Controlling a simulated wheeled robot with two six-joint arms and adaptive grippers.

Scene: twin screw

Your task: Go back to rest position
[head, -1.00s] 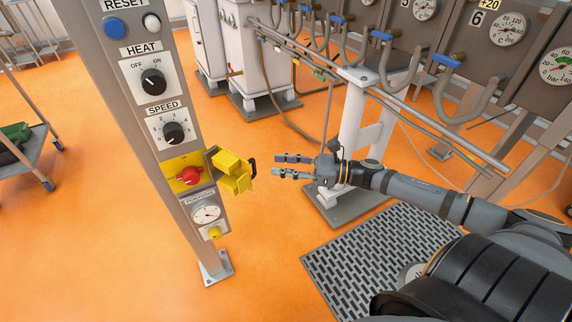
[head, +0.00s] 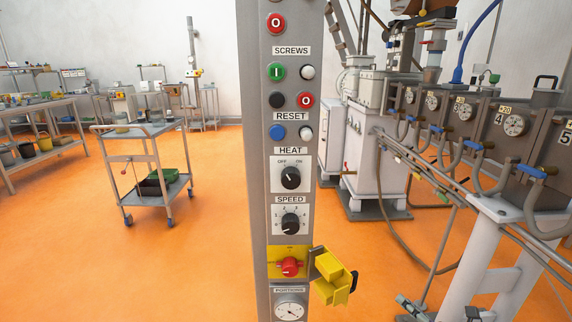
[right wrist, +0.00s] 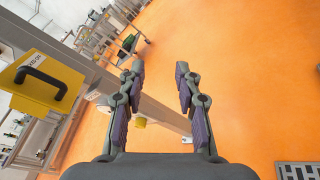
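My right gripper (head: 415,308) shows at the bottom edge of the head view, to the right of the control column (head: 258,150) and apart from it. In the right wrist view the two fingers of this gripper (right wrist: 159,68) are spread with nothing between them. A yellow cover (head: 331,277) with a black handle stands swung out to the right of the column. It shows in the right wrist view (right wrist: 42,80) at the left, clear of the fingers. The red knob (head: 290,266) beside the cover is exposed. My left gripper is in neither view.
A grey trolley (head: 150,131) stands on the orange floor at the left, with a table (head: 40,110) behind it. Machines with gauges, hoses and a white stand (head: 495,240) fill the right. The floor (head: 205,250) between trolley and column is clear.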

